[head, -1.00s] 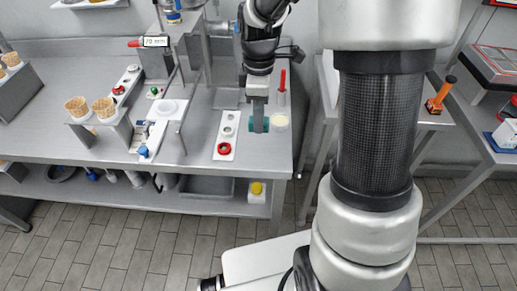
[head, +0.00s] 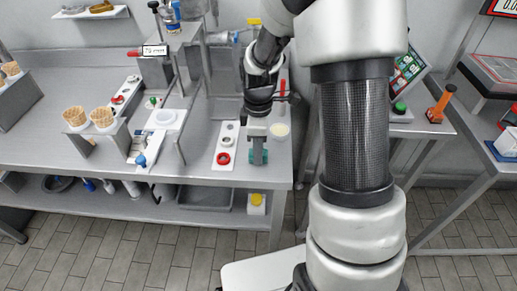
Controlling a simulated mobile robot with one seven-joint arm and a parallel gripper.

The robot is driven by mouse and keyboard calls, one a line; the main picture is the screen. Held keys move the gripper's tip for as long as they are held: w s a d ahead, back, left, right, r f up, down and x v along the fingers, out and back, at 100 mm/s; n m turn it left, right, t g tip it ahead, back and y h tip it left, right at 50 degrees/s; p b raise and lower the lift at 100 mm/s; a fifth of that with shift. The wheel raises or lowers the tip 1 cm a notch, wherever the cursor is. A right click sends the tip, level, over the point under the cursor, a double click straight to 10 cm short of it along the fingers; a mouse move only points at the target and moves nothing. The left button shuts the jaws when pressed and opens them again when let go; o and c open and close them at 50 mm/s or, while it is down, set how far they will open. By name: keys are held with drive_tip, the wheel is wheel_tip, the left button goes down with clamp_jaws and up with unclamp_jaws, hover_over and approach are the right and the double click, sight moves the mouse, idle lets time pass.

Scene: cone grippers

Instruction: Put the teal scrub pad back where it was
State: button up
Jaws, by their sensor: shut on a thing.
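The teal scrub pad (head: 265,157) is at the right end of the grey steel table (head: 225,177), near its front edge. My gripper (head: 258,158) points down and is shut on the pad. The fingers cover the middle of the pad, so only its ends show on either side. Whether the pad touches the tabletop or is held just above it, I cannot tell.
A white strip with a red ring (head: 224,158) lies just left of the pad. A round cream dish (head: 280,129) and a red-handled tool (head: 283,88) are behind it. A stand with two cone cups (head: 90,118) is further left.

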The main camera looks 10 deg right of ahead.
drive_tip(key=o, duration=1)
